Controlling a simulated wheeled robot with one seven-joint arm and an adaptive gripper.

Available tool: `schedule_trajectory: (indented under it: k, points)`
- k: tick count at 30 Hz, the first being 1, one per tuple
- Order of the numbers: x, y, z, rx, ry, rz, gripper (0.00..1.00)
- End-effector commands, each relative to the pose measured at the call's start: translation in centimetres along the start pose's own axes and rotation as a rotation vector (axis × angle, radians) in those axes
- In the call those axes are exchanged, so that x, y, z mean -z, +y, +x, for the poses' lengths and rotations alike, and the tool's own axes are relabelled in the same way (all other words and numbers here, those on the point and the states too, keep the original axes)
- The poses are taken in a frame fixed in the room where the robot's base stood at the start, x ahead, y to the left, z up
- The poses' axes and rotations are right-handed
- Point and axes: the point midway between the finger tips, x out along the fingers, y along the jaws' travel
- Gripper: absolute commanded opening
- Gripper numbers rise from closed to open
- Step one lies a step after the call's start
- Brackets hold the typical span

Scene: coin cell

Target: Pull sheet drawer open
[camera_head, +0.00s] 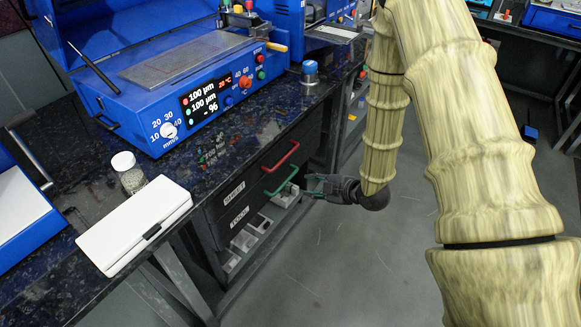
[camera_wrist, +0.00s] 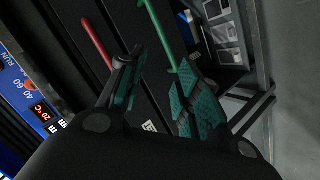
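The sheet drawer (camera_head: 234,190) is the upper black drawer under the bench, labelled SHEET, and looks shut. Its red handle (camera_head: 280,156) is in clear view. The drawer below, labelled TOOL (camera_head: 240,214), has a green handle (camera_head: 281,181). My gripper (camera_head: 308,186) is beside the drawer fronts, near the right end of the green handle. In the wrist view my gripper (camera_wrist: 160,82) is open and empty. There the red handle (camera_wrist: 97,42) lies left of the left finger, and the green handle (camera_wrist: 160,38) ends near the right finger.
A blue coating machine (camera_head: 170,95) stands on the dark bench (camera_head: 215,150). A white case (camera_head: 135,225) and a jar (camera_head: 129,175) sit near the bench's front edge. Open bins (camera_head: 245,240) are below the drawers. The grey floor (camera_head: 340,265) in front is clear.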

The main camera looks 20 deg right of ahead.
Motion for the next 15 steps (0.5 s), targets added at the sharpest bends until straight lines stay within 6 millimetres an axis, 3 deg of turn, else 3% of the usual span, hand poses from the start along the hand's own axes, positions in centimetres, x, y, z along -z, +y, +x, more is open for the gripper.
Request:
schedule_trajectory:
  k: [1,6,15]
  points:
    - [-0.9,0.4,1.1,-0.032,0.033,-0.068,0.34]
    - [-1.3,3.5,2.0,-0.125,0.137,-0.308,0.34]
    - [-1.4,7.1,1.8,-0.259,0.255,-0.623,0.34]
